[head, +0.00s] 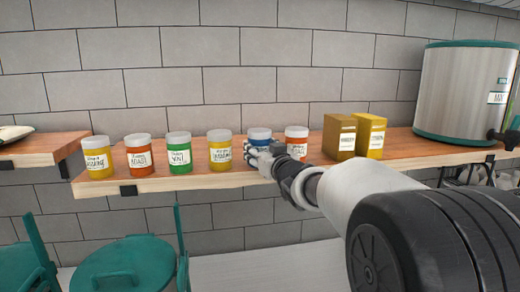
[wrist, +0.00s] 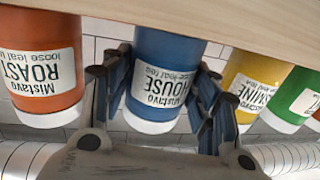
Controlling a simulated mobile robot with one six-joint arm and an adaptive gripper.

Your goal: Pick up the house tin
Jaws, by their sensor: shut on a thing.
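The house tin (head: 260,134) is blue with a pale lid and stands in a row of tins on the wooden shelf. In the wrist view the tin (wrist: 168,48) appears upside down, with a white label reading HOUSE. My gripper (head: 264,153) reaches it from the front, and its fingers hide the tin's lower part in the head view. In the wrist view my gripper (wrist: 160,88) has one finger on each side of the tin, shut on it. The tin looks upright and at shelf level; I cannot see whether its base touches the wood.
A yellow tin (head: 220,150) is close on the left and an orange tin (head: 296,143) close on the right. A green tin (head: 179,153) and others stand further left. Two boxes (head: 339,138) and a steel urn (head: 464,95) are to the right. A tiled wall stands behind.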

